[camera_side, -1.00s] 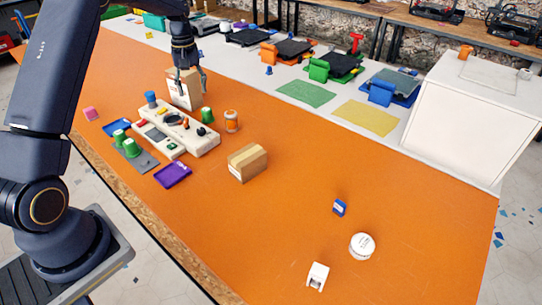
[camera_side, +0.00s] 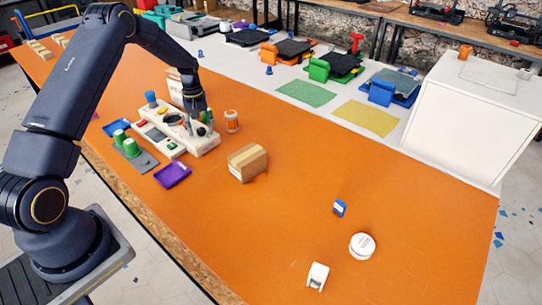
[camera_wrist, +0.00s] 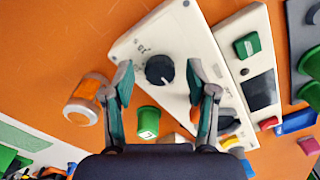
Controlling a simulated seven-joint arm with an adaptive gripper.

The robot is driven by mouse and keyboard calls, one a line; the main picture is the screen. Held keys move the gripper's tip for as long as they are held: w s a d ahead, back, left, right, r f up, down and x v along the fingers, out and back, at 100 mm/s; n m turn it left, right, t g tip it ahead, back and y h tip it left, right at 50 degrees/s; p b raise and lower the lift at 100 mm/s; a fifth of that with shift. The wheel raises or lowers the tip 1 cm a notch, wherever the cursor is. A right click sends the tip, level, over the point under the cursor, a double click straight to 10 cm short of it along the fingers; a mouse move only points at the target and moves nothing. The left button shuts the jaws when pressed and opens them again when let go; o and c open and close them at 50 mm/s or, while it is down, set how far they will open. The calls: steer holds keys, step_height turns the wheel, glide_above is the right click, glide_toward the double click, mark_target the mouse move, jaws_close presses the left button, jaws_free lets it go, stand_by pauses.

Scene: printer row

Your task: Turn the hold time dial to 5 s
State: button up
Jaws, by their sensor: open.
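The black dial (camera_wrist: 159,69) sits on a cream panel (camera_wrist: 140,32) with a printed 10 and other small marks beside it, too small to read surely. In the wrist view it appears between the two fingertips of my gripper (camera_wrist: 160,78), with a gap on each side. My gripper is open and empty. In the side view my gripper (camera_side: 199,121) hangs over the right part of the cream control panel (camera_side: 200,147) and hides the dial there. Whether the fingertips are down at the dial's height I cannot tell.
A cardboard box (camera_side: 247,163) and a purple tray (camera_side: 173,175) lie near the panel. The orange table to the right is mostly clear.

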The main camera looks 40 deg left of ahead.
jaws_close()
stand_by(0.4)
steer(key=shift+m, duration=0.3)
steer(key=m, duration=1.1)
stand_by(0.5)
jaws_free()
